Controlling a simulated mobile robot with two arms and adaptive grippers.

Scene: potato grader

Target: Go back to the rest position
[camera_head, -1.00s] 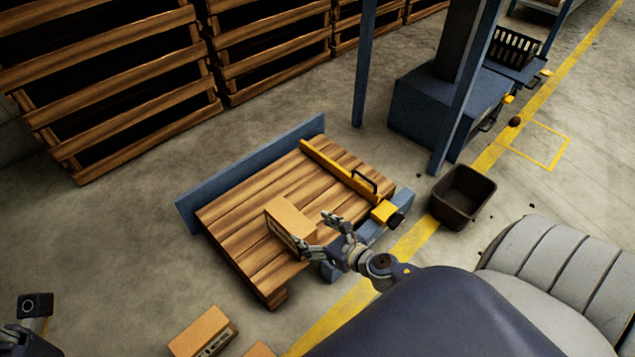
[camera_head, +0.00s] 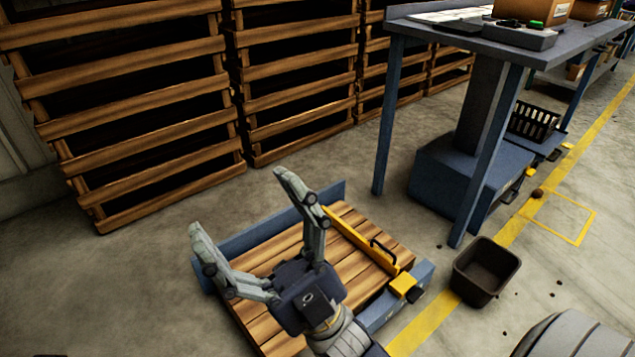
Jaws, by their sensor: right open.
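My right gripper (camera_head: 243,207) is raised in front of the wooden pallet in the head view, its two grey fingers spread wide and pointing up and to the left. Nothing shows between the fingers. It covers the left middle part of the pallet (camera_head: 352,280), which lies low in a blue frame (camera_head: 262,232). No cardboard box shows on the part of the pallet that I can see; the rest is hidden behind my gripper and wrist. My left gripper is not in view.
A yellow bar (camera_head: 358,240) crosses the pallet's right side. A dark bin (camera_head: 486,270) stands on the floor to its right. A blue bench (camera_head: 470,38) stands at the back right, and slatted wooden crates (camera_head: 140,95) line the back. Floor left of the pallet is clear.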

